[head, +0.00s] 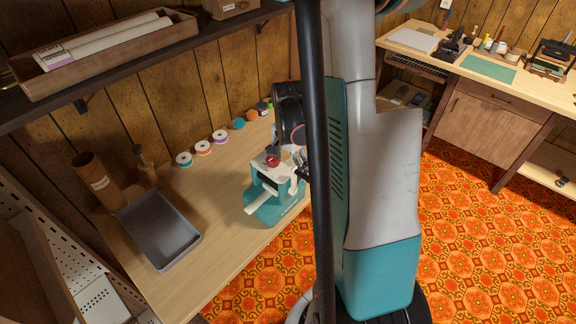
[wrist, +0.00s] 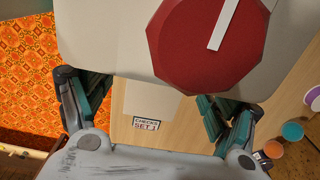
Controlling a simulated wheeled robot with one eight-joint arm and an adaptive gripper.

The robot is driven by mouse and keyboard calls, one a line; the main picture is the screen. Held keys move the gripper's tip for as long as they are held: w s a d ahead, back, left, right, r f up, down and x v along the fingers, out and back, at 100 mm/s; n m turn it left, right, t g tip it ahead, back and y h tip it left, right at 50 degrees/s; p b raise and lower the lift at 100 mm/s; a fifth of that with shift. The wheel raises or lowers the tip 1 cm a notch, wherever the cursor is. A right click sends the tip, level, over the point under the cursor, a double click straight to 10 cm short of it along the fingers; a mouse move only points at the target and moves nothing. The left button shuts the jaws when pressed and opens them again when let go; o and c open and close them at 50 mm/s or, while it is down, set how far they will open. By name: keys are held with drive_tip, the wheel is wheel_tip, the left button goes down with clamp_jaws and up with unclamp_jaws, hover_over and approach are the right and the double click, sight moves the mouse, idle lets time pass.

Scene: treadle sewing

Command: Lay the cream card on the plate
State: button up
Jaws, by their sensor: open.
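A cream card (wrist: 150,98) with a label reading "CHECKS SET" shows beyond my jaws in the wrist view, over the wooden table. Its upper part is hidden behind the machine's pale body, and I cannot tell what it rests on. A small teal and white machine (head: 266,206) with a red knob (head: 272,160) stands on the table in the head view. The red knob (wrist: 208,45) looms large in the wrist view. My gripper (wrist: 152,100) is open, its teal fingers apart with nothing gripped. I cannot make out the plate for certain.
A dark grey tray (head: 160,230), a brown tube (head: 98,180) and several thread spools (head: 203,148) are on the table. A shelf (head: 100,75) overhangs its back. The table front between tray and machine is clear. Another bench (head: 535,85) stands at the right.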

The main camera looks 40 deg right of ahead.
wheel_tip(320, 180, up, 12)
idle(0.7)
